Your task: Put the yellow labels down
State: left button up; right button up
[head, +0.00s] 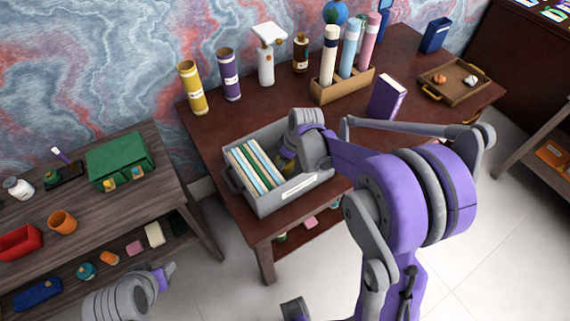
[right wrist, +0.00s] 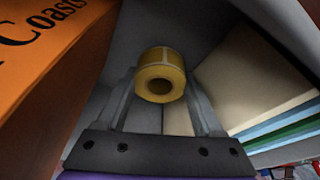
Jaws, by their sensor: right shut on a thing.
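The yellow labels (right wrist: 160,75) are a small roll with a hollow core, held between the fingers of my right gripper (right wrist: 161,88) in the right wrist view. In the head view my right gripper (head: 290,160) reaches down into the right part of a grey box (head: 297,190) on the dark red desk. Its fingers are mostly hidden by my wrist. I cannot tell whether the roll touches the box floor. My left gripper (head: 165,271) is low at the left, by the side shelf, away from the box; its jaw opening is unclear.
Files (head: 256,167) fill the box's left part. An orange book (right wrist: 45,70) stands close left of the roll in the wrist view. A wooden holder with tubes (head: 342,85), a purple book (head: 387,97) and a tray (head: 455,82) stand behind. The desk's front right is largely hidden by my arm.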

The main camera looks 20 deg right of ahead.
jog(key=shift+f, duration=0.8)
jog(key=shift+f, duration=0.2)
jog(key=o, duration=1.2)
jog(key=shift+r, duration=0.15)
